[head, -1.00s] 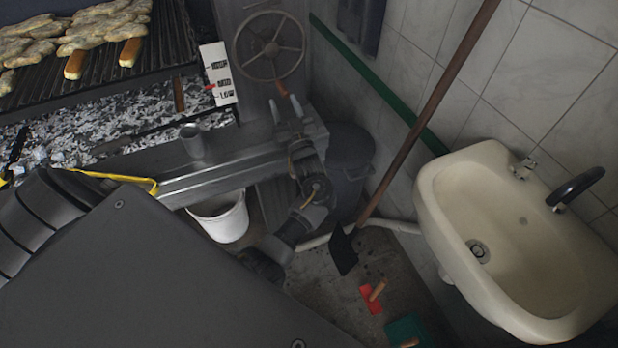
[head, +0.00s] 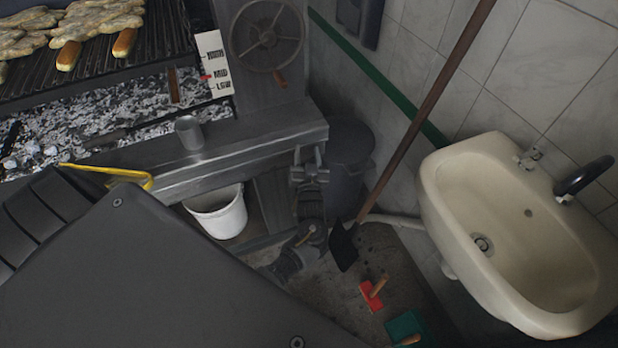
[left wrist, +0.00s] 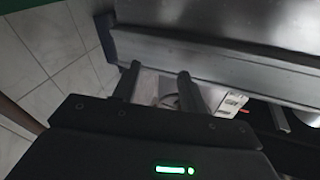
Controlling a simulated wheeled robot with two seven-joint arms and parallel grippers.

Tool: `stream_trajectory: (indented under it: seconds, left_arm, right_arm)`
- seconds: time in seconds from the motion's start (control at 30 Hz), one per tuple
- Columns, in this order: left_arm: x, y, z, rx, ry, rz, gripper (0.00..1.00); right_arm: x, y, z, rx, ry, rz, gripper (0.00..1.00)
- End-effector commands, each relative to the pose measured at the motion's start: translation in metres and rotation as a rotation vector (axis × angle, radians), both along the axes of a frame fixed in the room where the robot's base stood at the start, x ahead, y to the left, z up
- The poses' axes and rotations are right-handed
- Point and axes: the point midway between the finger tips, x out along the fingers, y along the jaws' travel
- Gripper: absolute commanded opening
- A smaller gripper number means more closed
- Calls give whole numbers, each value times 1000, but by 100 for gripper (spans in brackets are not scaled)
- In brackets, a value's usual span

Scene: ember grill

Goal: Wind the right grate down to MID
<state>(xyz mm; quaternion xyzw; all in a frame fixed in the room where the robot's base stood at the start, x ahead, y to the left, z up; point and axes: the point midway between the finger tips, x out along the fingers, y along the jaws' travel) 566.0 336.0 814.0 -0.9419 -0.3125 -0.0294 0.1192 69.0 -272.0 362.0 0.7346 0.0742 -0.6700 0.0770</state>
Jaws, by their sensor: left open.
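The white scale card (head: 215,62) reads HIGH, MID and LOW. Its red pointer (head: 206,77) stands beside MID. The right grate (head: 150,45) carries food above the coals. My left gripper (head: 309,156) is open and empty, below the wheel and apart from the handle, in front of the metal ledge. In the left wrist view its two fingers (left wrist: 158,72) are spread, with the card (left wrist: 232,103) beyond them. My right gripper is not in view.
The metal ledge (head: 240,145) holds a metal cup (head: 189,132). A white bucket (head: 218,212) stands under it. A dark bin (head: 348,150), a long-handled shovel (head: 425,110) and a sink (head: 500,230) are on the right. Small red and green tools lie on the floor.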

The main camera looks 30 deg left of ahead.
Motion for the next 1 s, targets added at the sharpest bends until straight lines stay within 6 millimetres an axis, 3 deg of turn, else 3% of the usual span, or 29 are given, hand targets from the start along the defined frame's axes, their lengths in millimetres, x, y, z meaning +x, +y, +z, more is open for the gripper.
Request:
stream_trajectory:
  seconds: [0.6, 0.8, 1.0]
  left_arm:
    - [-27, -27, -126, -65, 277, -172, 43]
    - [-39, -33, -156, -83, 346, -207, 43]
    - [-46, -36, -171, -92, 381, -226, 43]
  right_arm:
    - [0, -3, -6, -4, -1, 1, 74]
    - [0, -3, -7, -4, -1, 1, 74]
    - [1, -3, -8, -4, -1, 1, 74]
